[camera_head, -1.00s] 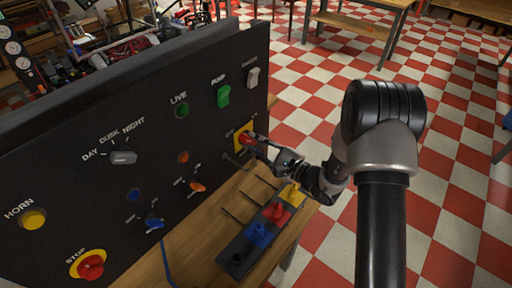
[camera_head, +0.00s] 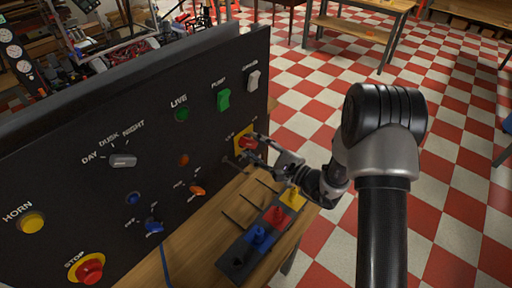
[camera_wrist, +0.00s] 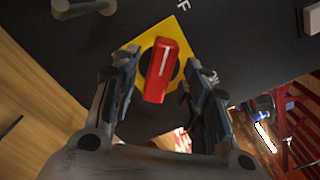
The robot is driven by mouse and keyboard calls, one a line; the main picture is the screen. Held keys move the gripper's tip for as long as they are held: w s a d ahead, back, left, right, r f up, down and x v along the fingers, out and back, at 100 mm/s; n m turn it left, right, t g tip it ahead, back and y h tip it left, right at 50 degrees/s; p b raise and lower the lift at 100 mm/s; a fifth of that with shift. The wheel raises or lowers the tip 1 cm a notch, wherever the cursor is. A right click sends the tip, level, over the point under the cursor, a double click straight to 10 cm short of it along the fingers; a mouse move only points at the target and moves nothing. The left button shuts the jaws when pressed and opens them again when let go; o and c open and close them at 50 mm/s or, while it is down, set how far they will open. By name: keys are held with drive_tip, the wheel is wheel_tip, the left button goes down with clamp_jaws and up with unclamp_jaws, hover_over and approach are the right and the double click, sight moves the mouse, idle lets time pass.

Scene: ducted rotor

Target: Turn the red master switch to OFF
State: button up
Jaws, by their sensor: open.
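The red master switch (camera_head: 248,143) sits on a yellow plate at the right end of the black panel (camera_head: 60,150). In the wrist view the red handle (camera_wrist: 162,70), with a white line along it, stands on the yellow plate (camera_wrist: 182,50). My gripper (camera_wrist: 160,88) is open, with one finger on each side of the red handle; a gap shows on both sides. Part of an "OFF" label shows above the plate. In the head view my gripper (camera_head: 262,155) is at the switch and partly covers the plate's lower side.
A strip with coloured pegs (camera_head: 262,236) lies on the wooden bench below my gripper.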

drive_tip(key=v, duration=1.2)
drive_tip(key=shift+s, duration=0.1)
